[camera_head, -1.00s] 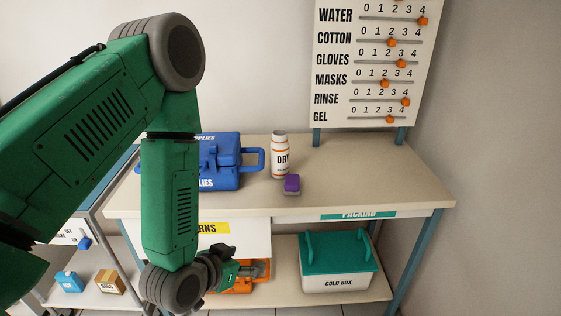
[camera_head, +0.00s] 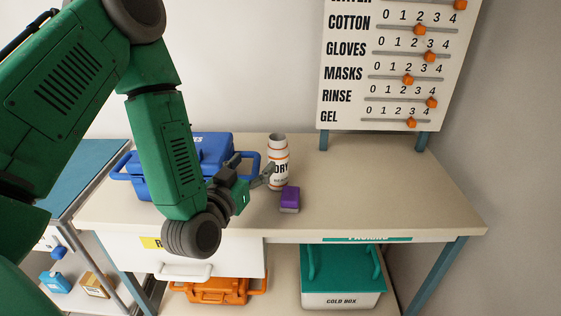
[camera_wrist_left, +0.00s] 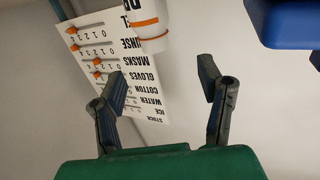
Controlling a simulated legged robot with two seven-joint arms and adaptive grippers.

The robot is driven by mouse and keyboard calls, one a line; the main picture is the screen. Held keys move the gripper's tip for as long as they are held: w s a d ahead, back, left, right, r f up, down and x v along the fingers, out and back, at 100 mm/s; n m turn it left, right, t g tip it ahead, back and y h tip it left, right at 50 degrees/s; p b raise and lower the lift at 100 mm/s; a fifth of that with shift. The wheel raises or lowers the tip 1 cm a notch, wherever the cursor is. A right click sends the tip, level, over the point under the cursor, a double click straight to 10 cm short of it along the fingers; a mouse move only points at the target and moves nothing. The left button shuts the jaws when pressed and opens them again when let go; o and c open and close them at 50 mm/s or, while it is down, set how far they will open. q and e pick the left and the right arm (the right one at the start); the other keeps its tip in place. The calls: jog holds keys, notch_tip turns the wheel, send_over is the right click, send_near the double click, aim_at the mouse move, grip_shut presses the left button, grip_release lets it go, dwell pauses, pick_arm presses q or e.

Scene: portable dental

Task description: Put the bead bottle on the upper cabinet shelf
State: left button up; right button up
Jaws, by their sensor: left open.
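The bead bottle, a white bottle with orange bands and a label reading DRY (camera_head: 280,153), stands upright on the tabletop behind a purple block. It also shows upside down at the top of the left wrist view (camera_wrist_left: 150,22), partly cut off by the frame. My left gripper (camera_head: 254,169) is open and empty, just left of the bottle, with its fingers pointing toward it. In the left wrist view its two spread fingers (camera_wrist_left: 163,82) show apart from the bottle. My right gripper is out of view. No upper cabinet shelf can be made out.
A purple block (camera_head: 290,197) sits in front of the bottle. A blue supplies case (camera_head: 222,150) stands behind my left arm. A numbered board (camera_head: 385,75) rises at the back. A cold box (camera_head: 342,299) and orange case (camera_head: 215,291) sit below. The tabletop's right side is clear.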

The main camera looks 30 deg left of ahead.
aim_at(274, 145)
pick_arm(q)
jog(key=w, duration=0.6)
jog(key=shift+r, duration=0.15)
jog(key=w, duration=0.2)
jog(key=w+a, duration=0.1)
jog(key=w, duration=0.2)
jog(key=shift+w+a+f, duration=0.15)
jog(key=shift+w+f, duration=0.05)
jog(key=shift+w+r, duration=0.1)
jog(key=shift+w, duration=0.15)
jog(key=shift+d, duration=0.25)
jog(key=shift+c, duration=1.3)
jog(key=shift+a, duration=0.15)
grip_shut()
